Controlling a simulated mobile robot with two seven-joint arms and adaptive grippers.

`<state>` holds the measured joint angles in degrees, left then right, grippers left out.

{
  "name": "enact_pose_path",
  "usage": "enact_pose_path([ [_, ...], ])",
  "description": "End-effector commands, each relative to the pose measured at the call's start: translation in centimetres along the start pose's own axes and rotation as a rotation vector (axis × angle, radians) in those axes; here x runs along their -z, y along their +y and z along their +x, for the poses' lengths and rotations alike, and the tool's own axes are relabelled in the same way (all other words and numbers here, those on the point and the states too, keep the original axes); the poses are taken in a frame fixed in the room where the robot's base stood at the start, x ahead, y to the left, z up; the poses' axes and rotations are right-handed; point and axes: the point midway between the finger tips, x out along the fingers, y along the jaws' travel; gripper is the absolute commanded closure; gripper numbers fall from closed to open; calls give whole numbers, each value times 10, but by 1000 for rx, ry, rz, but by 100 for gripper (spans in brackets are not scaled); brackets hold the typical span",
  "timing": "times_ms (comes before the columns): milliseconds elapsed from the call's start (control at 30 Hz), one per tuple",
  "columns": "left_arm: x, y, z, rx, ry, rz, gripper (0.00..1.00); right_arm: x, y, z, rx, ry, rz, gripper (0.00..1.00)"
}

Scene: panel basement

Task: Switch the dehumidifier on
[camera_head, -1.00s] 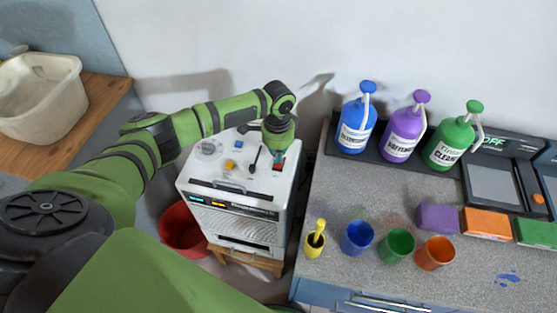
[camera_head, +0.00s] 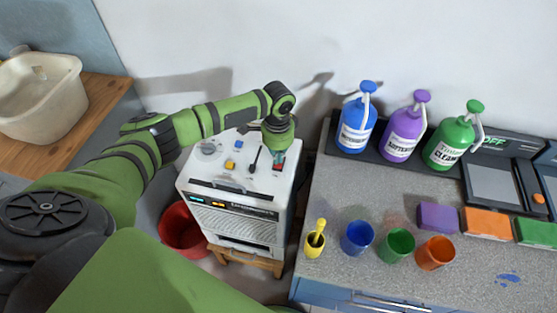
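The dehumidifier (camera_head: 234,226) is a white box on a small wooden stand. My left gripper (camera_head: 266,160) points down over the right part of the panel, close to the red switch. Its dark fingers are small and partly hidden under the wrist, so I cannot tell whether they are open or touching the switch. My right gripper is out of view.
A red bucket (camera_head: 180,230) stands on the floor left of the dehumidifier. The counter (camera_head: 335,200) at the right holds spray bottles (camera_head: 355,125), coloured cups (camera_head: 397,245) and sponges (camera_head: 438,217). A cream basin (camera_head: 40,100) sits on the wooden top at the left.

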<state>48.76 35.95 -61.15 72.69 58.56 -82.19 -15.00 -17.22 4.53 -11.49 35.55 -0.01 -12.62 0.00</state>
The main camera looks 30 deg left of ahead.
Motion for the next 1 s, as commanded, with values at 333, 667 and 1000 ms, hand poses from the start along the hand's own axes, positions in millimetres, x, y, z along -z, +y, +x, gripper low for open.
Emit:
enact_pose_path([
  [333, 0, 0, 6, 0, 0, 0, 100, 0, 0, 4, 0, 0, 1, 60],
  [667, 0, 0, 11, 0, 0, 0, 100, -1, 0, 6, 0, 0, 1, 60],
  [1000, 0, 0, 16, 0, 0, 0, 100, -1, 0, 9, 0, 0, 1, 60],
])
